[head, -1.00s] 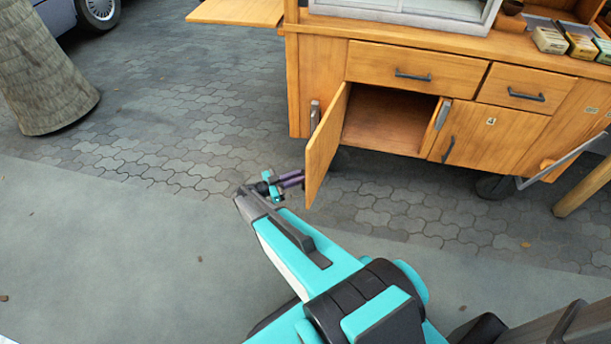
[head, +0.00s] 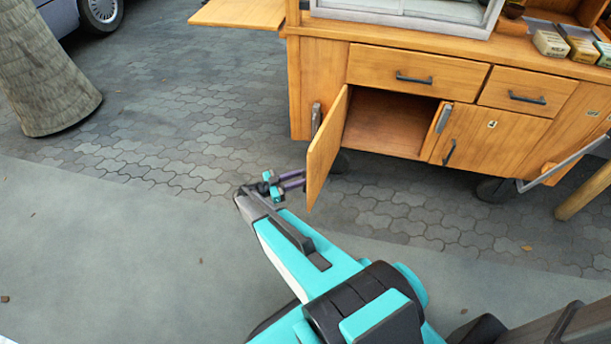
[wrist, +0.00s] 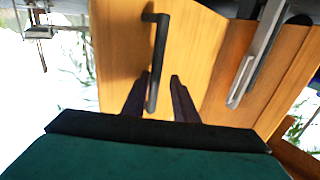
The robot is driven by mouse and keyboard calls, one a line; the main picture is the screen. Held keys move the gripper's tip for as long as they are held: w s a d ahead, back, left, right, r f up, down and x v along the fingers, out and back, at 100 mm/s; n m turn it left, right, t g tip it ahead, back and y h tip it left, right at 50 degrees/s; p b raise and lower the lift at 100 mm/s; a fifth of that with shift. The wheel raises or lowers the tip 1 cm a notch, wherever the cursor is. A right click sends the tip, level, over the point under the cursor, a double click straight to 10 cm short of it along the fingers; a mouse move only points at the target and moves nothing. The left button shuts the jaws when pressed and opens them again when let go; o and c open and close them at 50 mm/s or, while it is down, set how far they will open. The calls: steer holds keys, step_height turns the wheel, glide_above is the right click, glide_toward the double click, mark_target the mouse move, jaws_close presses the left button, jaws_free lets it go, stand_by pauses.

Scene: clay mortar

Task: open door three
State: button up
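The left cabinet door (head: 327,148) stands swung out, well open, with the dark compartment (head: 388,120) behind it showing. Its number is not visible in the head view. My gripper (head: 303,180) is at the door's outer face, near its free edge. In the wrist view, the door (wrist: 120,50) fills the middle and its black bar handle (wrist: 160,50) stands upright in the picture. My gripper's two dark fingers (wrist: 160,95) are apart, with the handle's lower end between them. I see gaps on both sides, so the fingers do not clamp it.
A shut door (head: 488,140) marked with a small number sits right of the opening, below two shut drawers (head: 415,70). A cart wheel (head: 494,190) is below. A tree trunk (head: 40,70) stands at the left. The paving (head: 150,140) left of the door is clear.

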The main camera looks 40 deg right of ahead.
steer(key=shift+s+a, duration=0.1)
steer(key=shift+s, duration=0.05)
steer(key=shift+a, duration=0.1)
steer(key=v, duration=1.3)
steer(key=shift+w+a, duration=0.2)
steer(key=shift+a, duration=0.05)
stand_by(0.4)
